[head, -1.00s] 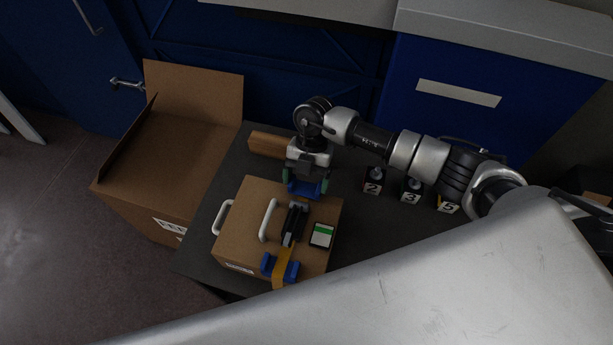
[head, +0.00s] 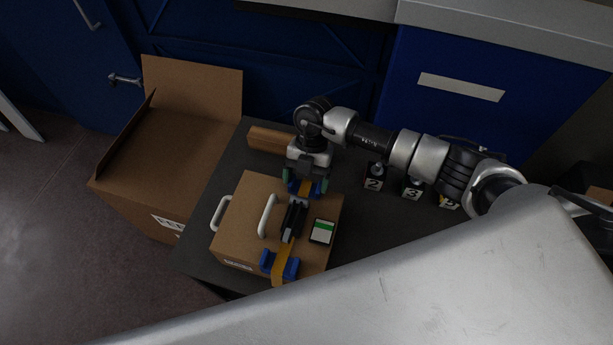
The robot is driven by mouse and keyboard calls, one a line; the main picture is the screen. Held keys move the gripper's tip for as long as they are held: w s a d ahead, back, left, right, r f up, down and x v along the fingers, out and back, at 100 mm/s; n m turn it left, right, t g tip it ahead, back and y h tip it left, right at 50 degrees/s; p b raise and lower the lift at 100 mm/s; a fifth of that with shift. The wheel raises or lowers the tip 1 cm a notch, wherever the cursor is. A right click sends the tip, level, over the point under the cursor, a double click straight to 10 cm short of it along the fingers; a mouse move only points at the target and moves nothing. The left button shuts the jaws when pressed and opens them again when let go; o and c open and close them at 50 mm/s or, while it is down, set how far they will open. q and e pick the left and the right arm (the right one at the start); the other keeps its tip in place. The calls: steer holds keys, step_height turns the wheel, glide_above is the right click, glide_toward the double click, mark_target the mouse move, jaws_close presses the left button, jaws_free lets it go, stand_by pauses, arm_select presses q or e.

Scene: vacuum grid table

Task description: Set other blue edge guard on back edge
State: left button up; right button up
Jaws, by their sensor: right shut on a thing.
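A brown box (head: 245,207) with two white handles lies on the dark table. One blue edge guard (head: 279,265) sits on its front edge, with an orange strap (head: 281,262) over it. The other blue edge guard (head: 293,187) is at the back edge of the box, between the fingers of my right gripper (head: 306,184), which is shut on it. Orange strap shows there too, under the gripper. The gripper hides part of this guard, so I cannot tell how fully it rests on the edge. My left gripper is not in view.
Numbered blocks (head: 373,178) stand to the right. An open cardboard carton (head: 160,160) is at the left.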

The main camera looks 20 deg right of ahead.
steer(key=o, duration=0.7)
steer(key=b+v, duration=0.3)
steer(key=v, duration=0.8)
steer(key=shift+f, duration=0.1)
